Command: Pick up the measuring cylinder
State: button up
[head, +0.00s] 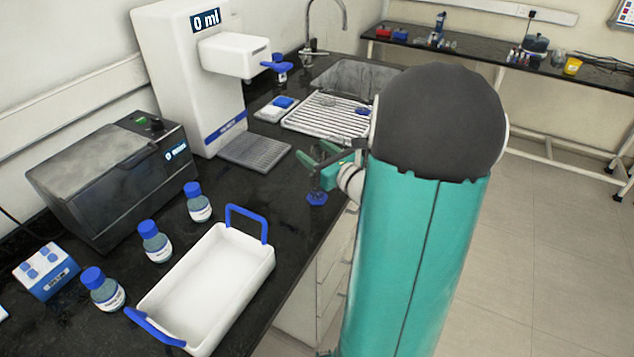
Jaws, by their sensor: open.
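A small upright object with a blue foot (317,198) stands near the front edge of the black bench; it looks like the measuring cylinder, with a clear, hard-to-see body. My gripper (315,163) has green fingers and is open just above the blue foot, at the cylinder's body. The fingers seem to lie on either side of the body, but I cannot tell if they touch it. My large teal arm hides what lies to the right.
A white tray (210,285) with blue handles stands in front on the bench, beside several blue-capped bottles (155,242). A white dispenser (185,75) reading 0 ml stands behind. A draining rack (325,117) and sink (355,75) lie beyond. The bench edge is close.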

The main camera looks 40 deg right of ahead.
grip_shut()
